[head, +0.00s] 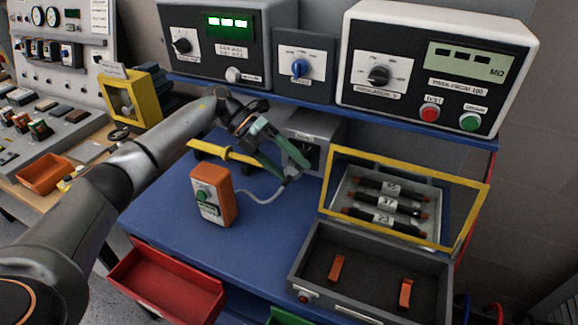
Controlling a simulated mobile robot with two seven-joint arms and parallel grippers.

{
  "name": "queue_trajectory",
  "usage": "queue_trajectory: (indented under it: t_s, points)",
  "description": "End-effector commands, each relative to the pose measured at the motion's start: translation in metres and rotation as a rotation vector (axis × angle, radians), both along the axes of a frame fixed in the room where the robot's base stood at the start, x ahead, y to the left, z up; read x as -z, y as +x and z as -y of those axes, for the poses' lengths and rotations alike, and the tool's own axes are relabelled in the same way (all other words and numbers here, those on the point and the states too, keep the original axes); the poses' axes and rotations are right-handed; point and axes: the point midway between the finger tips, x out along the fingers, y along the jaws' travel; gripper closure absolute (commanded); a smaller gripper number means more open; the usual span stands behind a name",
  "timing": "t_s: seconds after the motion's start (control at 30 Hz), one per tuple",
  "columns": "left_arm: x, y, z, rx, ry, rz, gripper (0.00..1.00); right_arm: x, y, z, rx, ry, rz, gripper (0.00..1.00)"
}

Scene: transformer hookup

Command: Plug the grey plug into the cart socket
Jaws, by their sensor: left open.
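The grey plug (291,173) is at the end of a pale cable on the blue cart top, in front of a grey box. The cable runs left to an orange box with a green button (214,194). The grey box (316,129) has a dark recessed face, which looks like the cart socket; my gripper partly covers it. My left gripper (292,168) has green fingers, is open and reaches down at the plug, its fingertips on either side of it. I cannot tell whether they touch it. My right gripper is not in view.
A yellow-handled tool (224,151) lies left of my gripper. Instruments stand on the shelf (400,121) above. A red drawer (168,284) sticks out at the front.

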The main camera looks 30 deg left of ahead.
Motion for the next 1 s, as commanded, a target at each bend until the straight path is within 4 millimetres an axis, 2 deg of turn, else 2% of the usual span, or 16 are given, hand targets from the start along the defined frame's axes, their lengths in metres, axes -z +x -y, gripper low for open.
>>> queue_trajectory:
  t_s: [0.03,0.17,0.47,1.0]
  points:
    - [0.001,0.0,0.0,0.0,0.001,-0.001,0.17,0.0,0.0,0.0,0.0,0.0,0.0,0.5]
    - [0.001,0.0,0.0,0.0,0.001,-0.001,0.03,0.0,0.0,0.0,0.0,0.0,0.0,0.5]
    - [-0.001,0.0,-0.002,-0.001,0.001,-0.001,0.03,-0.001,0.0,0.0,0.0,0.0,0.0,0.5]
    - [-0.024,0.0,-0.029,-0.005,-0.001,0.008,0.03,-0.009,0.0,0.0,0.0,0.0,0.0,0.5]
